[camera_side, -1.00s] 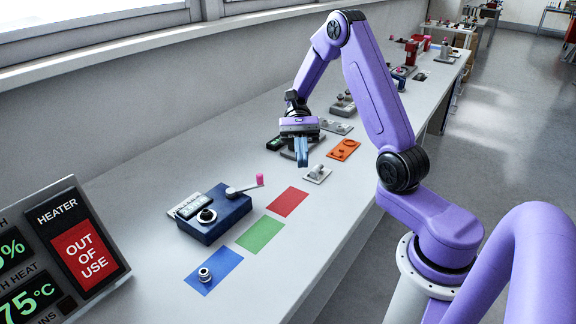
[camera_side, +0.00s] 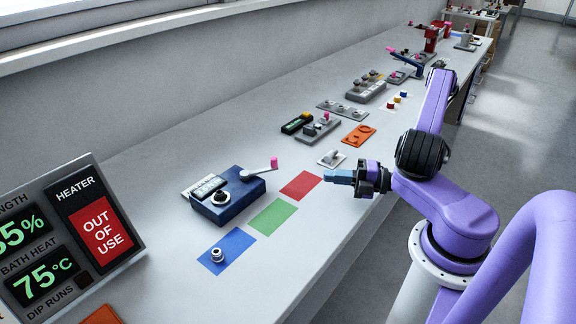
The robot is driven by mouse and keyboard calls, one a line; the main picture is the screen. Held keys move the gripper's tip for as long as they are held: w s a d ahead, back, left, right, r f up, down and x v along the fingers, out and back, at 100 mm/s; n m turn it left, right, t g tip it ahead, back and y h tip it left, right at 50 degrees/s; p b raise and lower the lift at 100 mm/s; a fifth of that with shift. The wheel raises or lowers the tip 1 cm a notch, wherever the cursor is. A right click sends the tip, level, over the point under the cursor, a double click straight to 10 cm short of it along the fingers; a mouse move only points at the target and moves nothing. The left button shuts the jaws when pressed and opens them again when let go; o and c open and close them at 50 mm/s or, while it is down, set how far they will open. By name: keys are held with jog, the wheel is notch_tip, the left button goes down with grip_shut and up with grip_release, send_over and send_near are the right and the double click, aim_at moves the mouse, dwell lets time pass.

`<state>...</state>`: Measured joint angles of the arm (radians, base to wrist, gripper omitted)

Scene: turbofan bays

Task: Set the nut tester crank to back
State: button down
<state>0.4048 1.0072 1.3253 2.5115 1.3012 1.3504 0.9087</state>
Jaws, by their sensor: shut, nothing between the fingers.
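The nut tester is most likely the dark blue box (camera_side: 233,207) on the left part of the bench. A round socket shows on its front top, with a grey labelled plate beside it. Its crank (camera_side: 258,170) is a pale lever on the box's right rear side, ending in a pink knob (camera_side: 274,162). The lever points to the right and slightly away. My gripper (camera_side: 328,177) is shut and empty, to the right of the box, beyond the red square and near the bench's front edge. It is apart from the crank.
Blue (camera_side: 238,240), green (camera_side: 272,217) and red (camera_side: 301,184) squares lie before the box; a metal nut (camera_side: 217,255) sits on the blue one. A grey switch plate (camera_side: 332,159) and an orange plate (camera_side: 359,135) lie behind my gripper. A heater panel (camera_side: 78,233) stands at left.

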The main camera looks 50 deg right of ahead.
jog(key=x, duration=1)
jog(key=shift+w, duration=0.2)
jog(key=shift+w+d, duration=0.2)
jog(key=shift+w, duration=0.3)
jog(key=shift+w+d, duration=0.2)
jog(key=shift+w, duration=0.35)
jog(key=shift+w+d, duration=0.2)
jog(key=shift+w, duration=0.45)
jog(key=shift+w+d, duration=0.1)
jog(key=shift+d, duration=0.05)
jog(key=shift+w+d+n+g+y, duration=0.4)
jog(key=shift+w+n+g+y, duration=0.1)
jog(key=shift+n+g+y, duration=0.3)
jog(key=shift+w+d+n+g+y, duration=0.4)
jog(key=shift+w+n+g+y, duration=0.15)
jog(key=shift+y, duration=0.35)
jog(key=w+n+g+y, duration=0.1)
jog(key=w+d+n+g+y, duration=0.1)
jog(key=shift+w+d+n+g+y, duration=0.1)
jog(key=shift+n+g+y, duration=0.2)
jog(key=shift+n+g, duration=0.05)
jog(key=shift+w+d, duration=0.15)
jog(key=shift+w, duration=0.4)
